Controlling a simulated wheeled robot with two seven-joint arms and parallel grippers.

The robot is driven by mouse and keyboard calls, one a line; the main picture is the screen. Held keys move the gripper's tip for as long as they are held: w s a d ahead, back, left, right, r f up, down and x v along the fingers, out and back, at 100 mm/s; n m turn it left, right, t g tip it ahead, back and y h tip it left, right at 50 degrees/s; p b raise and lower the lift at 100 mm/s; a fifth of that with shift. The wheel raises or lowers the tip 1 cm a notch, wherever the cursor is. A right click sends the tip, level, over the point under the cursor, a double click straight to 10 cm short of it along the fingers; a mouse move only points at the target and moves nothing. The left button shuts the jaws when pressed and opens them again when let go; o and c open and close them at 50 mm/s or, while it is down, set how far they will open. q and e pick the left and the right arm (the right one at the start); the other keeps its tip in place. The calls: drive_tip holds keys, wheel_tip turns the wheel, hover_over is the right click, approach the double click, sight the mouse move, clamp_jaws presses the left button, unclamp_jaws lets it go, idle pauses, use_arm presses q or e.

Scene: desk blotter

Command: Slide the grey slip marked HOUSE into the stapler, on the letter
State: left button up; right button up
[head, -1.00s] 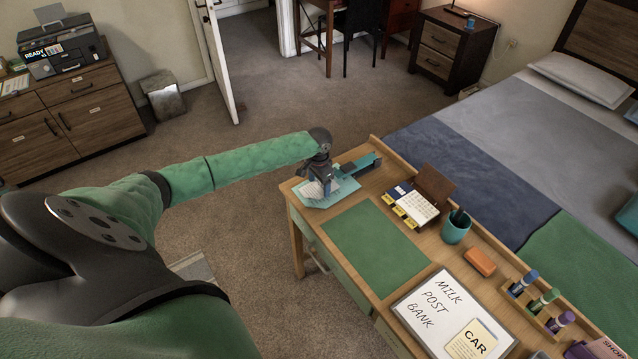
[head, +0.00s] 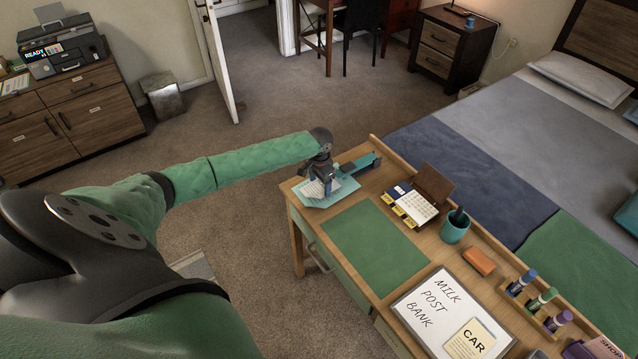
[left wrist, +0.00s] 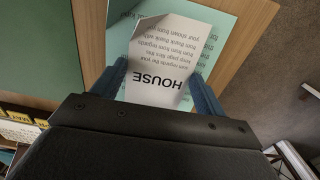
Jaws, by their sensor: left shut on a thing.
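My left gripper (head: 318,175) is shut on the grey slip marked HOUSE (left wrist: 157,88), which shows between its fingers in the left wrist view. In the head view the slip (head: 315,189) is a small pale patch under the gripper. The letter (head: 345,187) is a pale teal sheet at the desk's far left end, and the slip is over it; the letter also shows in the left wrist view (left wrist: 225,25). I cannot tell whether the slip touches it. The teal stapler (head: 363,163) lies just right of the gripper, its near end hidden. My right gripper is out of view.
The green blotter (head: 375,242) lies clear in front of the letter. The desk's left edge is close to the gripper.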

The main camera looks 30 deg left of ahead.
use_arm(q)
drive_tip(key=shift+w+d+f+b, duration=0.2)
drive_tip(key=shift+w+d, duration=0.25)
drive_tip(key=shift+w, duration=0.6)
drive_tip(key=shift+w+d+f+b, duration=0.15)
drive_tip(key=shift+w+d+b, duration=0.2)
drive_tip(key=shift+w, duration=0.65)
drive_tip(key=shift+w+d+f+b, duration=0.2)
drive_tip(key=shift+w+d, duration=0.3)
drive_tip(key=shift+w, duration=0.55)
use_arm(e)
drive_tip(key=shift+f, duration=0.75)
use_arm(q)
drive_tip(key=o, duration=0.9)
drive_tip(key=shift+c, duration=0.2)
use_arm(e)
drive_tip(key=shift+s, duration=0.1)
